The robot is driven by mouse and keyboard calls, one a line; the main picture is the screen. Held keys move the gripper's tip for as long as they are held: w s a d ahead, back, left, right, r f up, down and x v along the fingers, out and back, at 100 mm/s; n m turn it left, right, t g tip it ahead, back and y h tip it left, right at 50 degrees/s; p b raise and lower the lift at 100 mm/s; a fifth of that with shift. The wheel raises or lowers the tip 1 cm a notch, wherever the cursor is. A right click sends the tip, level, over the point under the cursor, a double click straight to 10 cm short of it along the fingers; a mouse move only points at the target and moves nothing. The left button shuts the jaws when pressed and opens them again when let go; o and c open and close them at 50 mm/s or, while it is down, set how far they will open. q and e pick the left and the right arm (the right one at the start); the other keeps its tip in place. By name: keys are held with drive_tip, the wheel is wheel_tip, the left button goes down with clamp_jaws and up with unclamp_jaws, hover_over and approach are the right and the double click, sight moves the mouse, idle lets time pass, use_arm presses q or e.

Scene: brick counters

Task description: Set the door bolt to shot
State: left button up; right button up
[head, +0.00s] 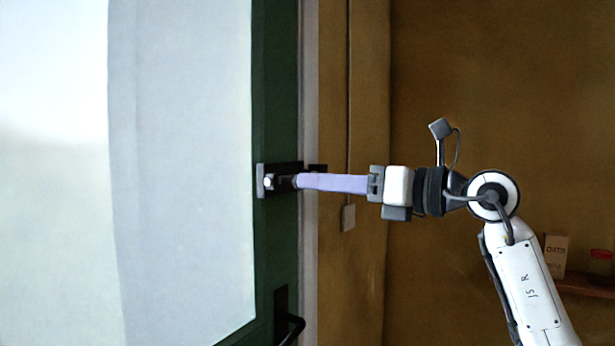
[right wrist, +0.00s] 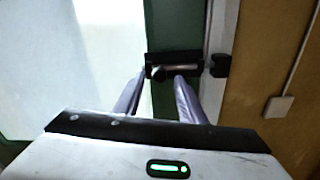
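The door bolt (head: 265,181) is a dark plate with a pale metal end, mounted on the green door edge in the head view. In the right wrist view the bolt (right wrist: 183,67) shows a silver rod and a dark round knob (right wrist: 158,73). The dark keeper (right wrist: 219,66) sits on the frame to its right; I see no rod across the gap. My right gripper (head: 299,181) reaches in from the right, its lavender fingertips at the bolt. In the wrist view its fingers (right wrist: 160,77) are apart, with the knob between their tips; contact is unclear. My left gripper is out of view.
The green door (head: 275,235) has a large pale glass pane (head: 185,170) and a dark handle (head: 291,327) below the bolt. A wall switch (head: 348,217) is right of the frame. A shelf (head: 585,287) at lower right holds a box (head: 556,254) and a red-lidded jar (head: 600,263).

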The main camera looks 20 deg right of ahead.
drive_tip(key=x, duration=0.3)
drive_tip(key=shift+w+a, duration=0.15)
